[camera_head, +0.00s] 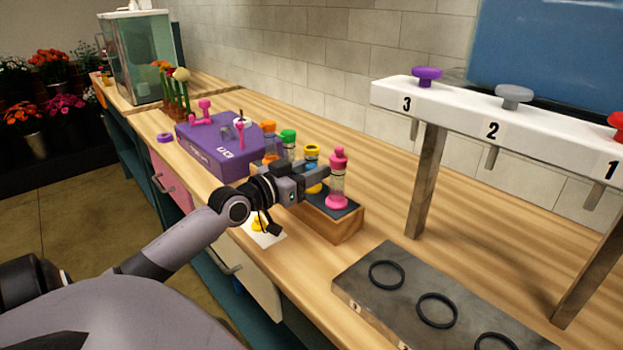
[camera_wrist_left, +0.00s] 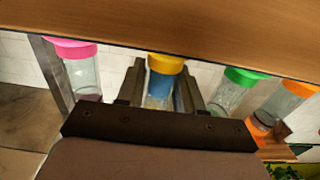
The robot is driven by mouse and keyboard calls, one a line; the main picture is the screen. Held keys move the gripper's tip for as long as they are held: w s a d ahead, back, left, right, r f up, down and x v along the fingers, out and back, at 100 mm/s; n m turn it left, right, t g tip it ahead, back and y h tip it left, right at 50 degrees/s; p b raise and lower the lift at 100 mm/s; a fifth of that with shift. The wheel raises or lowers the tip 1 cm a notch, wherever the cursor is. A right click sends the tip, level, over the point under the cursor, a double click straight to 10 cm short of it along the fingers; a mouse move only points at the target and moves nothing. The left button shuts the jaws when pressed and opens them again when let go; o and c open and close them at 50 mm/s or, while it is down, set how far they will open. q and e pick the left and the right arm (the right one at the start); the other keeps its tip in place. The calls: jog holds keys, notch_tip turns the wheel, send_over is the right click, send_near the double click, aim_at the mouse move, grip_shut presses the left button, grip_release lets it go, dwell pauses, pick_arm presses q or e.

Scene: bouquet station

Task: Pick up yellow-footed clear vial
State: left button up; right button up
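The yellow-footed clear vial (camera_head: 312,151) stands in a row of vials in the wooden rack (camera_head: 337,231), its lower part partly hidden by my left gripper. In the left wrist view, the same vial (camera_wrist_left: 164,64) shows its yellow end and clear body between my two fingers. My left gripper (camera_head: 318,178) is at the vial's side; its fingers (camera_wrist_left: 162,88) stand apart on either side of the vial. A narrow gap shows on the left; contact on the right cannot be told. My right gripper is not in view.
A pink vial (camera_head: 338,181) stands close on the right; green (camera_head: 288,140) and orange (camera_head: 269,128) vials stand on the left. A purple box (camera_head: 213,152) lies beyond. A grey plate with rings (camera_head: 420,304) and a numbered white stand (camera_head: 455,112) are at right. The counter behind is clear.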

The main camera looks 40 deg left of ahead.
pick_arm(q)
grip_shut()
jog(key=shift+r, duration=0.1)
jog(key=shift+r, duration=0.1)
notch_tip(320, 180, up, 20)
jog(key=p, duration=0.1)
jog(key=shift+p, duration=0.3)
